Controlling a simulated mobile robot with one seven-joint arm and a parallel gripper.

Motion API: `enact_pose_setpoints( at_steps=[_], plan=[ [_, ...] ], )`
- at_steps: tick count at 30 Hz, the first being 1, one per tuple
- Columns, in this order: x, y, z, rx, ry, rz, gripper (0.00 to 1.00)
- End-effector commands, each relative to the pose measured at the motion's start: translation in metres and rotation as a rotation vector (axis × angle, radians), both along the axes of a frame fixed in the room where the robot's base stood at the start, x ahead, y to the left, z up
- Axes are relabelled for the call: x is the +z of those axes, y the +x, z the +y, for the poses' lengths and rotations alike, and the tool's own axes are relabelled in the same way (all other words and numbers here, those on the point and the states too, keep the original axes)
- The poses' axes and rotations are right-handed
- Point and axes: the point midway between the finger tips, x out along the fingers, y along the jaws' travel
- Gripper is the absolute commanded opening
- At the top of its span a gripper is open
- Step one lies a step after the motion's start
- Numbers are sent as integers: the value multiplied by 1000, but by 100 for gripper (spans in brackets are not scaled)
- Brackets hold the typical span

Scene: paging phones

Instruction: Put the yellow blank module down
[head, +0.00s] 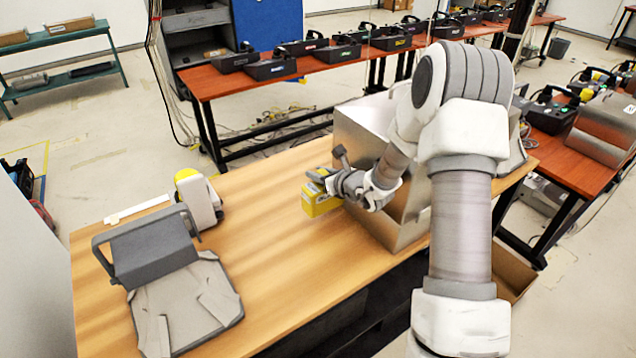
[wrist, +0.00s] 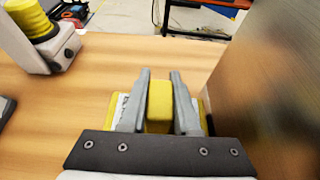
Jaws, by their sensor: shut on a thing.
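The yellow blank module (head: 318,201) is a yellow block with a pale label, left of the metal box in the head view. My gripper (head: 324,180) is shut on it. In the wrist view both fingers of my gripper (wrist: 159,98) clasp the narrow yellow upper part of the module (wrist: 159,105). The wider labelled body shows below and behind the fingers. The module is over the wooden table (head: 260,230); I cannot tell whether its underside touches the top. My gripper's mount hides part of it.
An open metal box (head: 402,236) stands close at the right. A white device with a yellow top (head: 200,200) and a grey handled case (head: 150,248) with a grey open plate (head: 190,305) stand at the left. The tabletop between is clear.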

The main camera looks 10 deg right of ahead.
Motion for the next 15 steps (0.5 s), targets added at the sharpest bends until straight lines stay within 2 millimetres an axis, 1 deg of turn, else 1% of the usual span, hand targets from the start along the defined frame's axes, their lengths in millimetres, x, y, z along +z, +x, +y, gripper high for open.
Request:
enact_pose_setpoints(
  at_steps=[4, 9, 12, 15],
  plan=[
    [-7, 3, 1, 0, 2, 1, 0],
    [-28, 2, 0, -1, 2, 3, 0],
    [-37, 2, 0, -1, 1, 3, 0],
    [-41, 2, 0, -1, 0, -1, 0]
  ],
)
